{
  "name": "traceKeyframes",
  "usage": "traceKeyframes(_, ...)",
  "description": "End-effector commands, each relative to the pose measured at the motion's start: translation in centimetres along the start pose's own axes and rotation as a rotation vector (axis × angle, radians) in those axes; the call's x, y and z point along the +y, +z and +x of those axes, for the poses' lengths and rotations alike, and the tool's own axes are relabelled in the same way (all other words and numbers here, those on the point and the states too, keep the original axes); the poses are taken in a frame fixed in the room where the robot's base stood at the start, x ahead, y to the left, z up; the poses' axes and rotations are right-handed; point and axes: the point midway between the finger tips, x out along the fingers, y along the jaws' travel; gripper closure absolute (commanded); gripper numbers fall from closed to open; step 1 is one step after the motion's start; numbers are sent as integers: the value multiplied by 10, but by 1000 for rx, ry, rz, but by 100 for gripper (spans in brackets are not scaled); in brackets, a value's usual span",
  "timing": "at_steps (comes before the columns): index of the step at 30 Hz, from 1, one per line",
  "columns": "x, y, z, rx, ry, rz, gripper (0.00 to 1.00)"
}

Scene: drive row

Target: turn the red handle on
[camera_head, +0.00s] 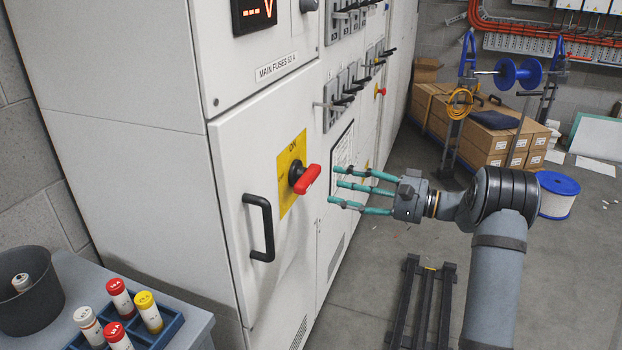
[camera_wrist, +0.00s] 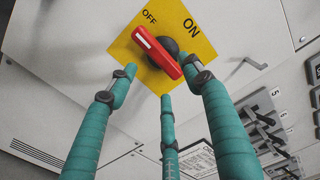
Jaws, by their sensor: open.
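The red handle (camera_head: 305,179) is a rotary switch on a black hub over a yellow plate (camera_head: 288,160), on the front of a pale cabinet. In the wrist view the red handle (camera_wrist: 157,56) lies slanted across the yellow plate (camera_wrist: 190,22), with its white-marked end at upper left toward the word OFF. ON is at the upper right of the plate. My gripper (camera_head: 342,186), with three teal fingers, is open and empty, to the right of the handle and pointing at the cabinet. In the wrist view the fingers (camera_wrist: 165,100) spread below the handle; contact cannot be told.
A black door pull (camera_head: 259,228) stands out from the cabinet left of the handle. A bench with a blue fuse rack (camera_head: 172,323) and a dark pot (camera_head: 28,300) is at lower left. Cartons (camera_head: 480,135) and a cable reel (camera_head: 558,194) stand behind my arm.

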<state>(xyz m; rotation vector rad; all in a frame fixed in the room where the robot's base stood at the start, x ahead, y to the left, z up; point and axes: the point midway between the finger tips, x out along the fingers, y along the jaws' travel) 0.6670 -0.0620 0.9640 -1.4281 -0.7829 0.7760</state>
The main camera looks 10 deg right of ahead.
Motion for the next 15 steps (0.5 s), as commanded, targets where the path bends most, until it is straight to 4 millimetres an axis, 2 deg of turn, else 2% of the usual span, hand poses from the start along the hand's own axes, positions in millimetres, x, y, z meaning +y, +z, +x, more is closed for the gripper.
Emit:
traceKeyframes(1,-2,2,11,-6,0,2,50)
traceKeyframes(9,-1,2,60,-4,1,4,50)
traceKeyframes(15,0,1,80,-2,2,3,50)
